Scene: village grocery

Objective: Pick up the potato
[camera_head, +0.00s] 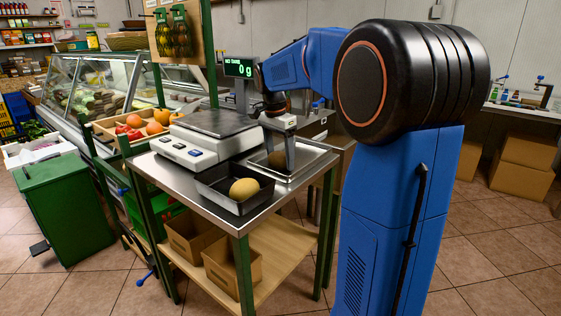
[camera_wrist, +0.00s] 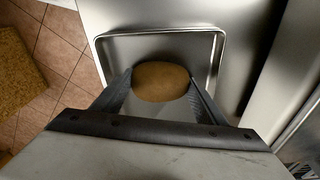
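The potato (camera_wrist: 161,81) is brown and oval. In the wrist view it sits between the two fingers of my gripper (camera_wrist: 162,85), near their tips, and it nearly fills the gap. Whether both fingers press on it cannot be told. In the head view the potato (camera_head: 277,160) shows partly behind a finger, low in a shallow metal tray (camera_head: 312,162) on the steel table. My gripper (camera_head: 284,150) points down into that tray. The tray's rim (camera_wrist: 160,32) also shows in the wrist view.
A scale (camera_head: 212,128) reading 0 g and a dark tray (camera_head: 212,191) holding a yellowish round item (camera_head: 244,189) stand beside the metal tray on the table (camera_head: 240,221). A wooden crate of produce (camera_head: 116,141) is at left. Cardboard boxes (camera_head: 524,165) stand at right.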

